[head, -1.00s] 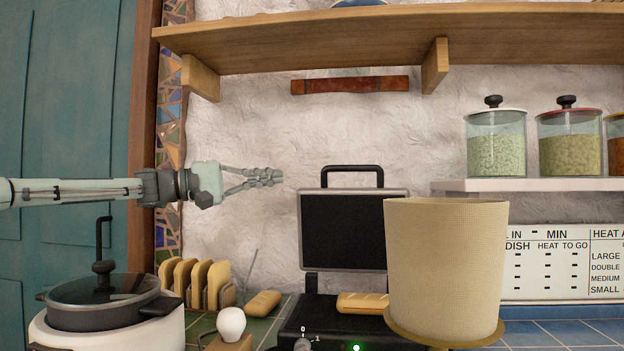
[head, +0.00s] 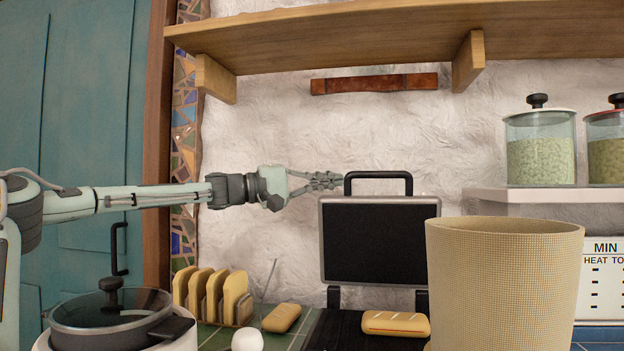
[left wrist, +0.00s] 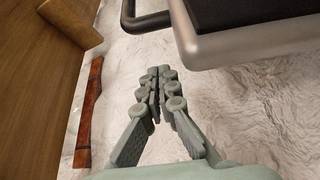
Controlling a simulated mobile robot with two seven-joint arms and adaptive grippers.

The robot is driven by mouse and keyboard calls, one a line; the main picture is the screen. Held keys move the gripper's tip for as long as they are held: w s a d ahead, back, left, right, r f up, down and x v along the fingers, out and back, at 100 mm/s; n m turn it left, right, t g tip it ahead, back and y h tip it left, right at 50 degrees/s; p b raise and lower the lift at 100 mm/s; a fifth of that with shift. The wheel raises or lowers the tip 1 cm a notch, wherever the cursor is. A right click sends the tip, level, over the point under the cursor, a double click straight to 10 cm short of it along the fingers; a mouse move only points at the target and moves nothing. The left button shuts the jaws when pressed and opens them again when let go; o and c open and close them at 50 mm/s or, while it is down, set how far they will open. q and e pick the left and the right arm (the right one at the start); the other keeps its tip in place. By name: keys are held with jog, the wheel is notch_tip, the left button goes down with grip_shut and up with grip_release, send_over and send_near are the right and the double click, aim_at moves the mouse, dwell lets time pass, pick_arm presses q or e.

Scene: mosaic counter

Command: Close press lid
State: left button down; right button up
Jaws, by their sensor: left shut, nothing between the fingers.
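The press lid (head: 375,240) stands open and upright, a dark plate in a silver frame with a black handle (head: 378,176) on top. The lower plate of the press (head: 345,332) holds a bread roll (head: 396,324). My left gripper (head: 338,180) is shut and empty, just left of the handle near the lid's top left corner. In the left wrist view, the shut fingertips (left wrist: 158,76) are close to the lid's silver frame (left wrist: 215,50) and the handle (left wrist: 143,22). I cannot tell whether they touch. My right gripper is not in view.
A beige woven cylinder (head: 505,285) stands at the front right, hiding part of the press. A pot with a glass lid (head: 110,308) is at the lower left. A rack of toast (head: 212,295) and a loose roll (head: 281,318) lie left of the press. A wooden shelf (head: 350,42) runs above.

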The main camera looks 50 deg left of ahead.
aim_at(336, 195)
pick_arm(q)
jog(key=shift+s+d+f+b, duration=0.15)
jog(key=shift+d+b, duration=0.25)
jog(key=shift+d, duration=0.65)
jog(key=shift+s+d+f, duration=0.2)
jog(key=shift+s+d, duration=0.3)
jog(key=shift+d, duration=0.2)
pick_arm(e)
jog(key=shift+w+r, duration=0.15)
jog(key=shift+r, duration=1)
pick_arm(q)
jog(key=shift+b, duration=0.3)
